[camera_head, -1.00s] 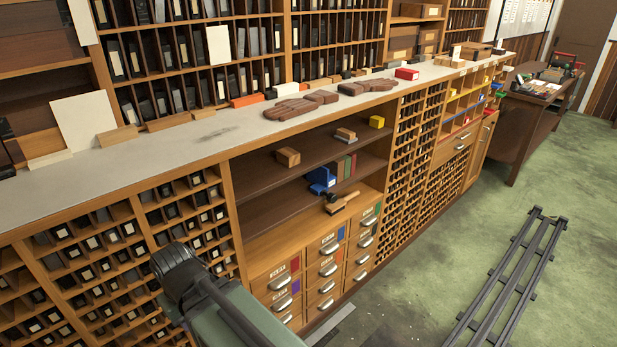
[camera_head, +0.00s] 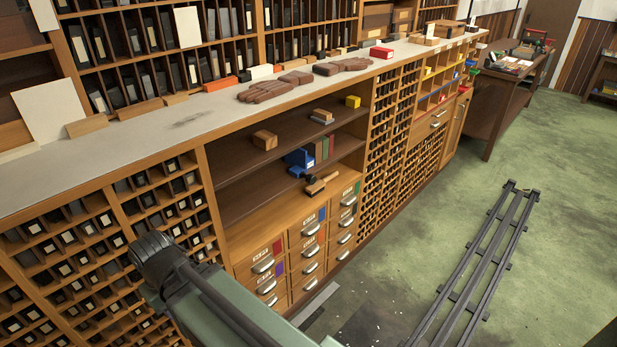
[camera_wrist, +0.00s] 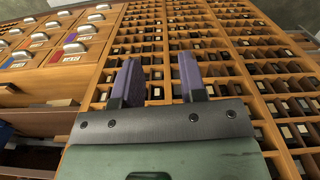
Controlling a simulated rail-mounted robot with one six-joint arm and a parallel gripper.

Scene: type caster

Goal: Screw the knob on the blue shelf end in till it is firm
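The blue shelf end (camera_head: 299,158) stands on the lower open shelf, against a short row of green and red books (camera_head: 322,148). Its knob is too small to make out clearly. In the wrist view, my gripper (camera_wrist: 160,82) is open and empty, its two purple-grey fingers well apart in front of the pigeonholes. In the head view my arm reaches in from below, left of the shelf end and apart from it; the fingers cannot be made out there. A blue patch at the left edge of the wrist view may be the shelf end; I cannot tell.
A wooden-handled brush (camera_head: 322,184) lies just in front of the shelf end. A wooden block (camera_head: 265,140) and a yellow block (camera_head: 353,101) sit on the upper shelf. Labelled drawers (camera_head: 308,246) are below. A dark rail (camera_head: 478,262) runs along the open green floor.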

